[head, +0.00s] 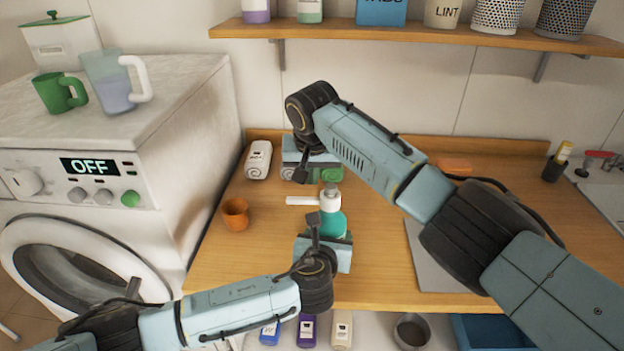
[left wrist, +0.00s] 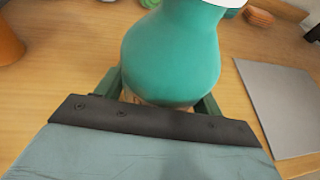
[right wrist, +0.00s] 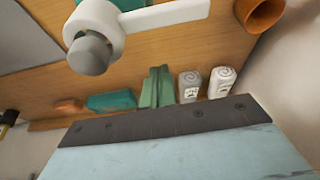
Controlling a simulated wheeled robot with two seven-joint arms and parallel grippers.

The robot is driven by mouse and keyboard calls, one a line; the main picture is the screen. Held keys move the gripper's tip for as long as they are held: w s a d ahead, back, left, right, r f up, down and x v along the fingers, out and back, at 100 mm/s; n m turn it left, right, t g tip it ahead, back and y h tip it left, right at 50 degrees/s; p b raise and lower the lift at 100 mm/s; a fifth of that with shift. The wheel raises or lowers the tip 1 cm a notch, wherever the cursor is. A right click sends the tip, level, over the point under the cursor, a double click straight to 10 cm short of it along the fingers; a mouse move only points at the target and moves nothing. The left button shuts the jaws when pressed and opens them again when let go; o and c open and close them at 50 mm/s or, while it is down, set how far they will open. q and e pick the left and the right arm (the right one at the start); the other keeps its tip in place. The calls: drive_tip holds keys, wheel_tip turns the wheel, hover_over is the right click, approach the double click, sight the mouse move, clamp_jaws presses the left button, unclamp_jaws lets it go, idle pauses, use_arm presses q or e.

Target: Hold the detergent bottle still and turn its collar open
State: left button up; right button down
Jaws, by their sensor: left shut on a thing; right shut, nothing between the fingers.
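The detergent bottle (head: 332,224) is teal with a white collar (head: 330,200) whose lever points left in the head view. It stands upright over the wooden counter. My left gripper (head: 322,240) is shut around its lower body; in the left wrist view the fingers (left wrist: 160,95) flank the teal body (left wrist: 172,55). My right gripper (head: 312,174) is shut and empty, just behind the bottle and apart from the collar. In the right wrist view its closed green fingers (right wrist: 157,88) are clear of the white collar (right wrist: 97,22) and grey top. The bottle's base is hidden.
An orange cup (head: 235,213) stands left of the bottle. A white rolled towel (head: 258,160) lies at the back left, with other rolls near my right gripper. A grey mat (head: 432,262) lies right. The washing machine (head: 90,190) borders the counter; a shelf (head: 420,34) hangs above.

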use_arm(q)
drive_tip(key=shift+f, duration=0.1)
use_arm(e)
drive_tip(key=v, duration=0.9)
drive_tip(key=shift+r, duration=0.45)
drive_tip(key=shift+a, duration=0.1)
use_arm(q)
drive_tip(key=o, duration=1.5)
use_arm(e)
drive_tip(key=shift+w, duration=0.1)
use_arm(q)
drive_tip(key=shift+s, duration=0.1)
